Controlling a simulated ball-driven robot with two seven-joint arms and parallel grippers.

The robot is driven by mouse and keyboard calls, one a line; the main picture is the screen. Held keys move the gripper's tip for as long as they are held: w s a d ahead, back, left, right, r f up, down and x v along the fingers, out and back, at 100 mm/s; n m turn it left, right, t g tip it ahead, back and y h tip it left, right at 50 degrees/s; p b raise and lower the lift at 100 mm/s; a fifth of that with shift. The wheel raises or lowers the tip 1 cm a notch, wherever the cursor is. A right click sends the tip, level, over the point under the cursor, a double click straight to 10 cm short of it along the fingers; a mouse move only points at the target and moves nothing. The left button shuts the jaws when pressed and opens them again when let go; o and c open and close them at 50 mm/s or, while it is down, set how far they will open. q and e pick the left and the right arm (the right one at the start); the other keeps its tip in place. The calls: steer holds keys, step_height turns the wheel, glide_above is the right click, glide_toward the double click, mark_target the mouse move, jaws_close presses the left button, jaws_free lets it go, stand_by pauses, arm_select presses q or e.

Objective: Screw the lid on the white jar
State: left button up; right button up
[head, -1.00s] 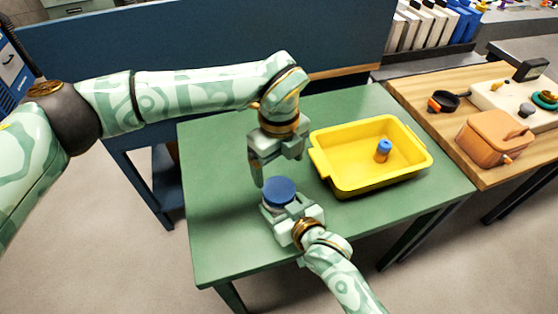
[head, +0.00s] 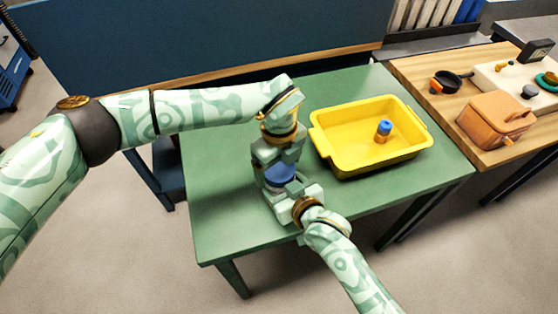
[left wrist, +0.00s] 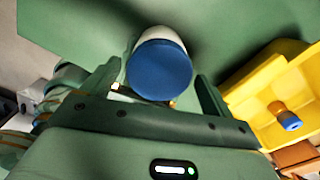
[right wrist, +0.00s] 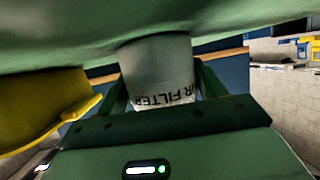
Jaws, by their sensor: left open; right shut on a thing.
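The white jar (right wrist: 157,68) stands on the green table, with part of a printed label showing in the right wrist view. The blue lid (head: 280,174) sits on top of the jar; it also shows in the left wrist view (left wrist: 159,70) with a little of the white jar behind it. I cannot tell how tight the lid is. My right gripper (head: 284,186) is shut around the jar's body from the near side. My left gripper (head: 276,164) points down from above, open, its two fingers on either side of the lid. In the left wrist view gaps show between fingers and lid.
A yellow tray (head: 375,167) stands to the right on the green table (head: 225,226), with a small blue-and-orange thing (head: 383,130) in it. A wooden table (head: 440,103) farther right holds an orange box (head: 497,119) and a dark pan (head: 455,80). The table's left side is clear.

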arm_select(q)
steer(key=c, duration=1)
steer(key=m, duration=1.3)
steer(key=o, duration=1.1)
steer(key=shift+c, duration=0.2)
steer(key=shift+r, duration=2.25)
steer(key=shift+r+m, duration=0.3)
steer(key=shift+r, duration=1.45)
steer(key=shift+c, duration=0.3)
